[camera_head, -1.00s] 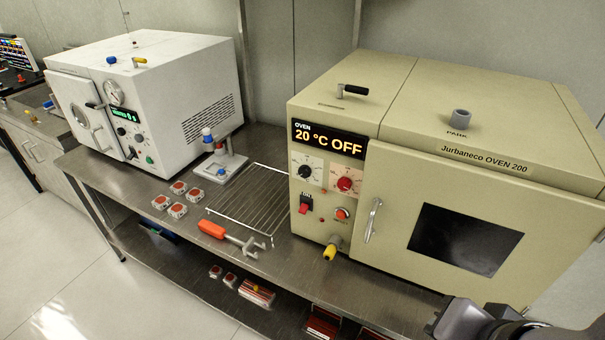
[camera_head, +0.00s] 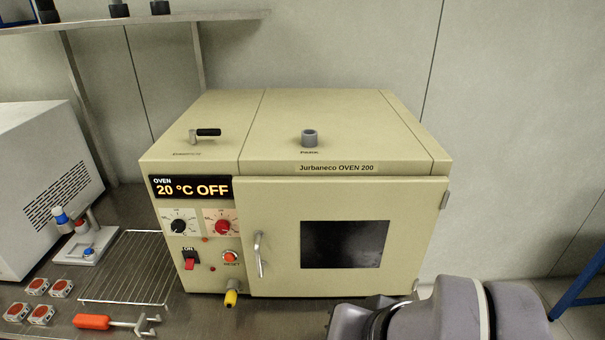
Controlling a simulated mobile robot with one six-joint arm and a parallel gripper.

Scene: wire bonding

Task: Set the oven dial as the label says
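The beige oven (camera_head: 270,210) stands on the metal bench with its door shut. Its display (camera_head: 190,188) reads "20 °C OFF". Below the display are a black dial (camera_head: 179,226) on a white plate and a red dial (camera_head: 222,227) on a pinkish plate. Their scale marks are too small to read. A red switch (camera_head: 189,262) and a red reset button (camera_head: 230,257) sit under the dials. I cannot make out a label giving a setting. Part of my arm shows at the lower right, before the oven's right side; my gripper's fingertips are not visible.
A wire rack (camera_head: 130,266) lies left of the oven. An orange-handled tool (camera_head: 95,321) and several small red-topped blocks (camera_head: 38,286) lie in front. A stand with a blue knob (camera_head: 85,245) and a white machine (camera_head: 45,155) are further left. A yellow-tipped part (camera_head: 231,298) projects from the oven's front.

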